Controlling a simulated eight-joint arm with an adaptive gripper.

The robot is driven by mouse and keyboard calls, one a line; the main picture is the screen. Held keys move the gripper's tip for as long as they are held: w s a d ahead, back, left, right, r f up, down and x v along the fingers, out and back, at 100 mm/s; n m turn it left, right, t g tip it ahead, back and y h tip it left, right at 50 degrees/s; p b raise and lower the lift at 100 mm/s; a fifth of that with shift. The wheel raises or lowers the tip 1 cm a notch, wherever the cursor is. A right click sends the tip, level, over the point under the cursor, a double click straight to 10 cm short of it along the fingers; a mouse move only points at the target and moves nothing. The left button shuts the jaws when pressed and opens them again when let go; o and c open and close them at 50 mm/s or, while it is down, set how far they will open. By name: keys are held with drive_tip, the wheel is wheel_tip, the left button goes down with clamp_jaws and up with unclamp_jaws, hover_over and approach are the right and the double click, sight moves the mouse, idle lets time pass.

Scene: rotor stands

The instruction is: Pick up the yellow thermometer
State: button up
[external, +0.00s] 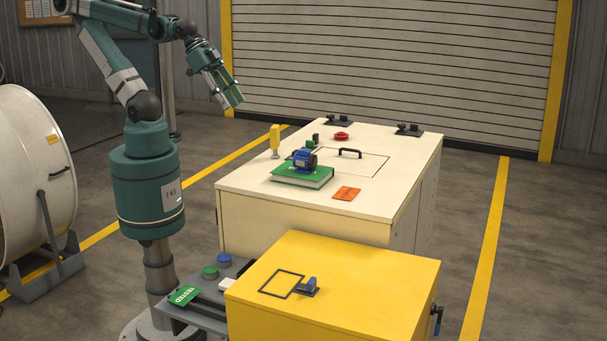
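The yellow thermometer (275,136) looks like a small upright yellow block on a short, paler stem. It stands on the cream cabinet top near its far left edge. My gripper (233,100) is raised in the air, to the left of the thermometer and higher in the picture, apart from it. It points down and to the right. Its fingers are small and seen at an angle, so I cannot tell whether they are open or shut. I see nothing held in it.
On the cream cabinet (240,184), a blue motor (304,160) sits on a green book (302,177). A black handle (349,153), a red knob (341,136) and an orange card (346,193) are nearby. A yellow cabinet (360,285) stands in front. The cabinet's right side is mostly clear.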

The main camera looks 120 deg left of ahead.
wheel_tip(320, 180, up, 3)
drive_tip(key=m+g, duration=0.7)
drive_tip(key=m, duration=0.8)
hover_over(275, 126)
drive_tip(key=shift+m, duration=0.3)
wheel_tip(275, 126, down, 22)
drive_tip(key=shift+r, duration=0.1)
drive_tip(key=shift+d+f, duration=0.1)
drive_tip(key=shift+f, duration=0.3)
drive_tip(key=shift+f, duration=0.1)
drive_tip(key=shift+f, duration=1.2)
drive_tip(key=shift+f, duration=0.1)
drive_tip(key=shift+f, duration=2.5)
